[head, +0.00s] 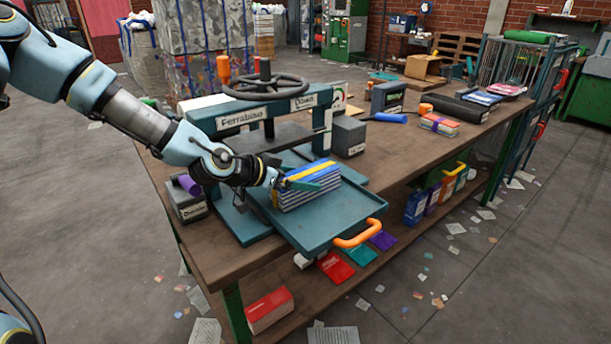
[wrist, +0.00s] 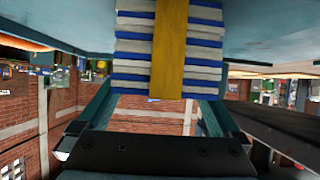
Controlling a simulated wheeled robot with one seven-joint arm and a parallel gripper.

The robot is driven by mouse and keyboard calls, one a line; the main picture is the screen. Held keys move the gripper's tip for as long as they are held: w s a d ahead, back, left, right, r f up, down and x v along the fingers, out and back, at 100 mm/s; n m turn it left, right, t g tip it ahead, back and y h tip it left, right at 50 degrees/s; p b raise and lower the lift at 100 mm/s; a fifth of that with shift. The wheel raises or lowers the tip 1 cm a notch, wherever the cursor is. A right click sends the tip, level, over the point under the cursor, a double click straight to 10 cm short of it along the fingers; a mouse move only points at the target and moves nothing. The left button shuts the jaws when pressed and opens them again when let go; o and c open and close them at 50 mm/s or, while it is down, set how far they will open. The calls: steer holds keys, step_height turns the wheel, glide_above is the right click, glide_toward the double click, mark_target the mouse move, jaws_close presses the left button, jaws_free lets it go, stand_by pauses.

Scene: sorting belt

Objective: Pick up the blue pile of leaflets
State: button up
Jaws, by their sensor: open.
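The blue pile of leaflets (head: 311,192), blue and white layers with a yellow band, lies on the teal tray (head: 345,216) of the press. In the wrist view the pile (wrist: 205,52) fills the upper middle, apparently upside down. My open gripper (wrist: 158,108) has one finger toward each side of the pile. Whether either finger touches it I cannot tell. The far finger is mostly hidden in the head view.
The press handwheel (head: 266,87) and frame stand close behind the pile. The tray's orange handle (head: 358,234) sticks out in front. A grey block (head: 348,137) stands behind the tray.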

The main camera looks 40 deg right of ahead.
steer(key=shift+x, duration=1.15)
steer(key=shift+r, duration=0.1)
jaws_close()
